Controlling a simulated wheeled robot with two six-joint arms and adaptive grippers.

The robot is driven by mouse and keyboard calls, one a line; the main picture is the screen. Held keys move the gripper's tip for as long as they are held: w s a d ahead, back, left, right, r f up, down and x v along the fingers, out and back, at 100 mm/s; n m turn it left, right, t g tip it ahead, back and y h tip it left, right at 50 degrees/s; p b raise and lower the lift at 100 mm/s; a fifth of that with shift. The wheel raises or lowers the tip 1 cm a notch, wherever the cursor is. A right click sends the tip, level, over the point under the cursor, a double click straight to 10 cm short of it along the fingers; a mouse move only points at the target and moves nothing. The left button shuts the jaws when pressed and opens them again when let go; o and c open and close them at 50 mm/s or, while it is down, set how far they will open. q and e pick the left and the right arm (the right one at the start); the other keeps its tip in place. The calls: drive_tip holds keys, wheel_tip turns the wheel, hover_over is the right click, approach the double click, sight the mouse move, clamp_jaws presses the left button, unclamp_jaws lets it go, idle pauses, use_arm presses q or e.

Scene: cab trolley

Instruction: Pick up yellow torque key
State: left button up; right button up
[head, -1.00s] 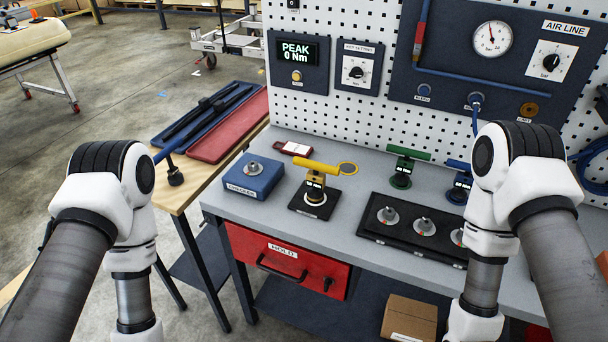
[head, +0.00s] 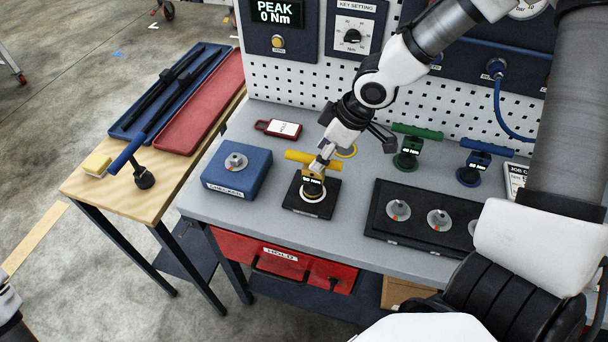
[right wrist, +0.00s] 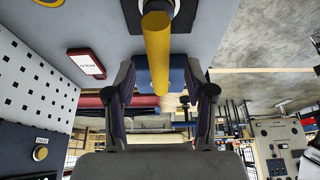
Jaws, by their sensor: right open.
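The yellow torque key (head: 312,187) stands upright on a black square pad (head: 326,207) on the grey bench. Its yellow handle (head: 297,156) points left, and a small display shows on its body. My right gripper (head: 321,164) is over the key, close to the handle, and hides part of it. In the right wrist view, the yellow handle (right wrist: 158,55) reaches in between the two fingers of my open right gripper (right wrist: 158,78), with gaps on both sides. My left gripper is out of view; only a bit of my left arm shows at the lower left.
A blue block (head: 237,172) stands left of the key. A green key (head: 408,152) and a blue key (head: 474,165) stand to the right, behind a black tray (head: 378,222) with several round sockets. A red tag (head: 279,128) lies behind. The pegboard (head: 290,75) bounds the back.

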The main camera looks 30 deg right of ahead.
sight(313, 175)
drive_tip(key=shift+a+f, duration=0.15)
drive_tip(key=shift+f, duration=0.4)
drive_tip(key=x, duration=0.3)
drive_tip(key=b+x, duration=0.1)
drive_tip(key=x, duration=0.1)
drive_tip(key=shift+w+f, duration=0.2)
drive_tip(key=shift+w, duration=0.3)
drive_tip(key=shift+s+a+r, duration=0.1)
drive_tip(key=shift+r, duration=0.05)
drive_tip(key=shift+s, duration=0.1)
drive_tip(key=shift+c, duration=1)
clamp_jaws()
drive_tip(key=shift+r, duration=0.1)
